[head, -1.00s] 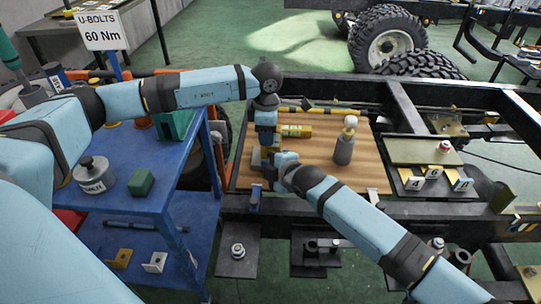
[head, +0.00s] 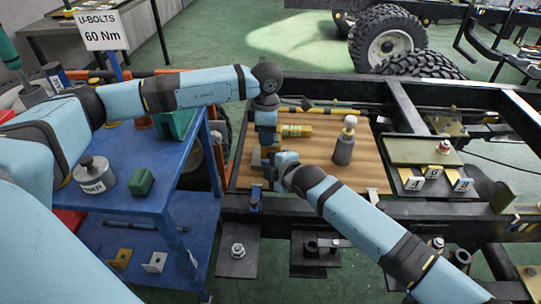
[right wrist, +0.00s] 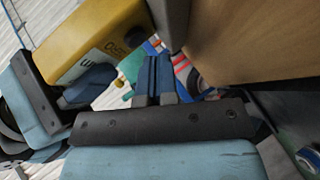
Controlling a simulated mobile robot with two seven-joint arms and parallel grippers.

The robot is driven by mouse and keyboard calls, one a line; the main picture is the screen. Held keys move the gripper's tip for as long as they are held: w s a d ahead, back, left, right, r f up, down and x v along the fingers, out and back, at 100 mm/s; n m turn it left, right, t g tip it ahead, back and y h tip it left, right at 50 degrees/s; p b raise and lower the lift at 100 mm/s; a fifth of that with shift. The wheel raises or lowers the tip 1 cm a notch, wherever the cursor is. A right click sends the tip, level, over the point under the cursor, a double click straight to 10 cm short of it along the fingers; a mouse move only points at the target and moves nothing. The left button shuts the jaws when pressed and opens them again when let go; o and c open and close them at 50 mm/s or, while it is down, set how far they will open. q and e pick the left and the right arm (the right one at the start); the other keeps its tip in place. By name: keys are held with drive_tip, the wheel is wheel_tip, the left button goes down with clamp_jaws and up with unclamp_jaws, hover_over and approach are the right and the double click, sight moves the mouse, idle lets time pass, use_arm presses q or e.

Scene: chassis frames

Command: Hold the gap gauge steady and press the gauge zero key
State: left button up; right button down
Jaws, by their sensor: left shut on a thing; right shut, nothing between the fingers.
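The gap gauge, a yellow block with dark lettering (right wrist: 95,40), fills the upper left of the right wrist view. My left gripper (right wrist: 88,88) is shut on it from the left side there. In the head view my left gripper (head: 267,148) points down over the left part of the wooden board, and the gauge is mostly hidden by the arms. My right gripper (head: 271,168) is close beside and below it. Its blue fingers (right wrist: 152,78) are shut and empty, just right of the gauge. I cannot tell whether they touch it, nor make out the zero key for certain.
The wooden board (head: 310,180) lies within the black chassis frame. Numbered plates (head: 430,178) lie to the right. A blue cart (head: 120,205) stands at left.

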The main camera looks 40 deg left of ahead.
drive_tip(key=shift+w+a, duration=0.2)
drive_tip(key=shift+w, duration=0.15)
drive_tip(key=shift+w+a, duration=0.2)
drive_tip(key=shift+w, duration=0.15)
idle(0.6)
drive_tip(key=shift+s, duration=0.1)
drive_tip(key=shift+s+d, duration=0.45)
drive_tip(key=shift+s, duration=0.2)
drive_tip(key=shift+s+d, duration=0.45)
drive_tip(key=shift+s, duration=0.25)
drive_tip(key=shift+s+d, duration=0.4)
drive_tip(key=shift+s, duration=0.3)
drive_tip(key=shift+s+d, duration=0.45)
drive_tip(key=shift+s, duration=0.25)
use_arm(q)
drive_tip(key=o, duration=1.1)
